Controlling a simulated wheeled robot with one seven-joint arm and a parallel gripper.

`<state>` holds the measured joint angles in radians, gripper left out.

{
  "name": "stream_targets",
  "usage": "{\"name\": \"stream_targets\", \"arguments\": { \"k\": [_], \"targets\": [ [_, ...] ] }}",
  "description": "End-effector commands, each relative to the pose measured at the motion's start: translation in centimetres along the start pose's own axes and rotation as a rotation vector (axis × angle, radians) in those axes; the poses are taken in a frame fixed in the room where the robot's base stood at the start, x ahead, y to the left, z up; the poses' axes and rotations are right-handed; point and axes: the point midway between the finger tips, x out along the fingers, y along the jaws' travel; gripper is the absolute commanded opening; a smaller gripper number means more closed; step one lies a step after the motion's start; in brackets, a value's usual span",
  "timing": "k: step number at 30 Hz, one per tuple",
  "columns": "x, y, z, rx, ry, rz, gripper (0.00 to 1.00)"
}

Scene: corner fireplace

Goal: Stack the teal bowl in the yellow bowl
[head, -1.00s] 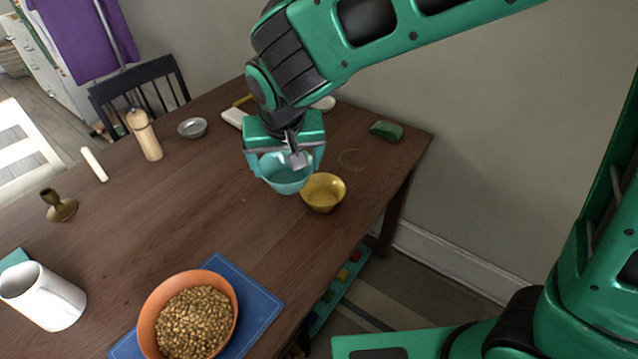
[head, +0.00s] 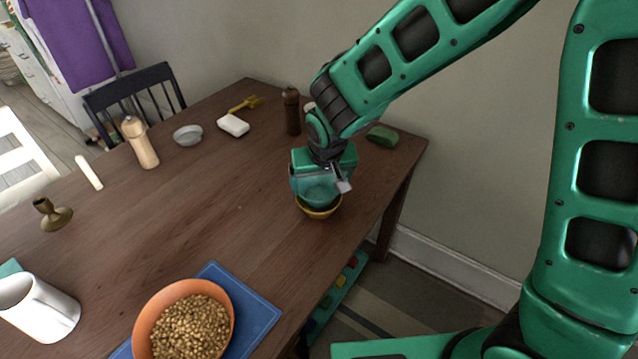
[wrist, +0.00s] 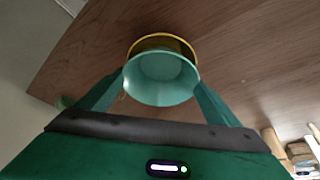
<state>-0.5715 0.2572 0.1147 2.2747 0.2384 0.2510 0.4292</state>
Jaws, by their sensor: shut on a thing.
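The teal bowl (head: 318,194) is between the fingers of my gripper (head: 322,185), which is shut on it. In the wrist view my gripper (wrist: 160,92) has a finger on each side of the teal bowl (wrist: 161,80). The yellow bowl (head: 319,212) stands on the table near its right edge, directly below the teal bowl. In the wrist view the yellow bowl's rim (wrist: 150,38) shows behind the teal bowl. The teal bowl's lower part is hidden, and I cannot tell whether it touches the yellow bowl.
A green block (head: 382,136) and a dark brown mill (head: 291,111) stand behind my gripper on the table (head: 220,190). A white item (head: 233,125) and a grey dish (head: 188,135) are farther left. An orange bowl of beans (head: 150,325) is in front. The table's middle is clear.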

Motion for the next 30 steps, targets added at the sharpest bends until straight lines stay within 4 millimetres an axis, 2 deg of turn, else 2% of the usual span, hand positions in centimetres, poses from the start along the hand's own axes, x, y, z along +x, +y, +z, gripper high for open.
{"name": "stream_targets", "arguments": {
  "k": [18, 19, 20, 21, 30],
  "targets": [
    [1.16, 0.00, 0.45, 0.001, 0.001, 0.000, 0.54],
    [1.15, 0.01, 0.46, 0.002, 0.001, 0.000, 0.90],
    [1.14, 0.01, 0.45, 0.002, 0.001, 0.000, 0.98],
    [1.13, 0.01, 0.45, 0.002, 0.001, 0.000, 1.00],
    [0.74, 0.02, 0.26, 0.002, 0.002, 0.000, 1.00]
  ]
}}
